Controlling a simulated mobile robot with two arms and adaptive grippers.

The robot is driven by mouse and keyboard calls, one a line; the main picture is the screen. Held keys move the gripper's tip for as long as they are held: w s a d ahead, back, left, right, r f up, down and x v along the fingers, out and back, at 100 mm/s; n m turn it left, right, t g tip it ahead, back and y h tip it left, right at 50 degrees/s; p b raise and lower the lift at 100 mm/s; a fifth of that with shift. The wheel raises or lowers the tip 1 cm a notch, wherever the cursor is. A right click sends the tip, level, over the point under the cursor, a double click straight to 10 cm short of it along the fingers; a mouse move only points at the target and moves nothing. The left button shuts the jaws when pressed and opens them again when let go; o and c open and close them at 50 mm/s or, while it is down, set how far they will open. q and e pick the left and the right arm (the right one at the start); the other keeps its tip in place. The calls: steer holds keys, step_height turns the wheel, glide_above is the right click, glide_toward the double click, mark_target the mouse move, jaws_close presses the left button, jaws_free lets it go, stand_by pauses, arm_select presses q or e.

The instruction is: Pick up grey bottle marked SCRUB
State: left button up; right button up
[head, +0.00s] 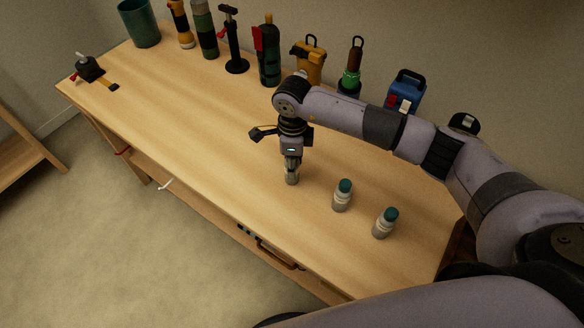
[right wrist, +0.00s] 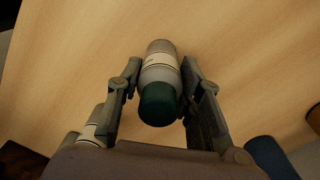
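A small grey bottle with a white label and a dark teal cap (right wrist: 160,78) stands between the fingers of my right gripper (right wrist: 160,72). In the head view my right gripper (head: 291,162) points down over this bottle (head: 292,179), hiding its upper part. Both fingertips appear to press against its sides. The label writing is too small to read. Two similar teal-capped bottles stand to the right, a nearer one (head: 342,197) and a farther one (head: 383,226); their markings are not legible either. My left gripper is not in view.
The wooden bench (head: 205,125) is clear to the left of the gripper. Along the back stand a green bin (head: 138,23), several tools and bottles, a yellow container (head: 309,64) and a blue container (head: 406,92). A small clamp-like tool (head: 90,70) lies at the left end.

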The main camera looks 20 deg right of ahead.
steer(key=c, duration=0.7)
